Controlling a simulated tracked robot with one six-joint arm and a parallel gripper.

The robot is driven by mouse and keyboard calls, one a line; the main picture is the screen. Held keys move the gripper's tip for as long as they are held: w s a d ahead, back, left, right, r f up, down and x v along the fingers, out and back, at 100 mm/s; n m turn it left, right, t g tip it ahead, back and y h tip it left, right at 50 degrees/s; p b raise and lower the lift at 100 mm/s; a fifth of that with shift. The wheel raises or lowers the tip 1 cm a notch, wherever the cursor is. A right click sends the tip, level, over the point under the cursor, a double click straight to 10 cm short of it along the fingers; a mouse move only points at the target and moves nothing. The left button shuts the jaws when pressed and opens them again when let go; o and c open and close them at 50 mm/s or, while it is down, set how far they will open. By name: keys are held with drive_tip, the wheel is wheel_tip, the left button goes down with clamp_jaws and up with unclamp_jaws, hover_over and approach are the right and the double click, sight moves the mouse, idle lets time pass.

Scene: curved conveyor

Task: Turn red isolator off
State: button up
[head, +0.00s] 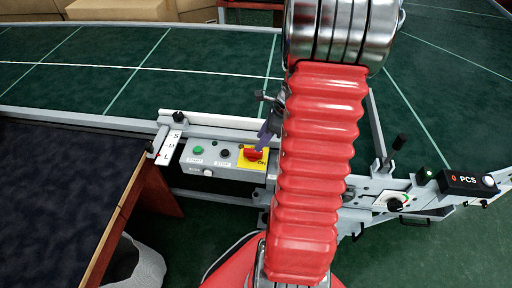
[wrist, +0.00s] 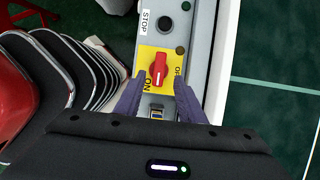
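The red isolator (head: 253,154) is a rotary knob on a yellow plate on a grey control box, with "ON" printed beside it. In the wrist view the red isolator knob (wrist: 158,69) stands upright along the picture, its lower end towards "ON". My gripper (wrist: 155,88) is open, its two dark purple fingers apart on either side of the plate's lower part, just short of the knob. In the head view my gripper (head: 266,140) is at the knob, partly hidden behind my red arm. I cannot tell whether a finger touches the knob.
The control box also has a green start button (head: 198,149) and a black stop button (head: 225,153). A size lever plate (head: 168,147) stands to its left. The green conveyor (head: 120,75) runs behind. A counter (head: 467,181) is at right. Stacked chairs (wrist: 85,70) show in the wrist view.

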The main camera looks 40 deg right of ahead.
sight(253, 153)
drive_tip(key=shift+x, duration=3.2)
drive_tip(key=c, duration=0.9)
drive_tip(key=shift+d, duration=0.2)
clamp_jaws()
